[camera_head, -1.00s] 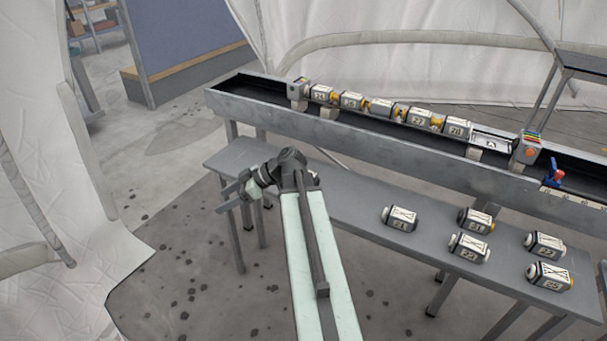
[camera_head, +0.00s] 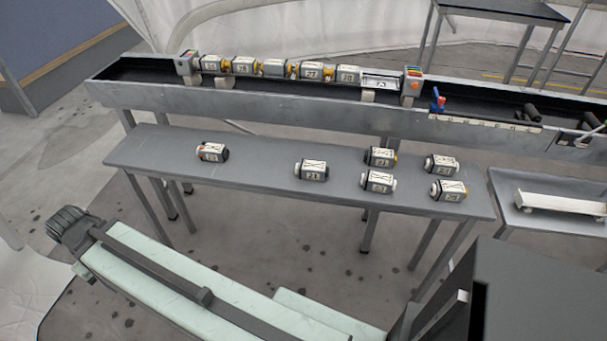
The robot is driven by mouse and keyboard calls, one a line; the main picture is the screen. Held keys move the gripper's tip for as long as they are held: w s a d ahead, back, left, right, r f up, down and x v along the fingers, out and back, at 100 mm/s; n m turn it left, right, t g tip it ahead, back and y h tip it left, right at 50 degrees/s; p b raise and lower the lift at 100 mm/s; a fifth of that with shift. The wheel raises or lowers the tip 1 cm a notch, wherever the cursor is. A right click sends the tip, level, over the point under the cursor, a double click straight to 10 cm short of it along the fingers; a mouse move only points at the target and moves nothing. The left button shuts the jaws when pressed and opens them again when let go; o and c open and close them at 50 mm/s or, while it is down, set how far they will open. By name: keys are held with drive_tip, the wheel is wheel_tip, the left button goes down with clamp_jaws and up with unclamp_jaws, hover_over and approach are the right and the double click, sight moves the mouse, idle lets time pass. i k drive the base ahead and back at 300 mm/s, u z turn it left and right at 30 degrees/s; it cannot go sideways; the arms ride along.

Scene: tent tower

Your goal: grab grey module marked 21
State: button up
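Several grey modules with white label plates lie on the low grey bench. The label on the module (camera_head: 312,171) near the bench's middle seems to read 21, but the print is small and I cannot be sure. It lies on its side, apart from the others. My gripper (camera_head: 74,240) is at the lower left, off the bench's left front and well away from this module. The arm's end is seen from behind, so the fingers are mostly hidden and I cannot tell whether they are open. Nothing held shows.
Other modules lie on the bench: one with a reddish end (camera_head: 212,152) at left and several at right, including one module (camera_head: 377,181). A long trough (camera_head: 250,104) behind holds a row of modules. A tray table (camera_head: 520,222) stands at right. The bench's left end is clear.

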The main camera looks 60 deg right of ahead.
sight(306, 169)
drive_tip(key=k, duration=1.6)
drive_tip(key=u, duration=0.55)
drive_tip(key=i, duration=1.6)
drive_tip(key=z, duration=2.75)
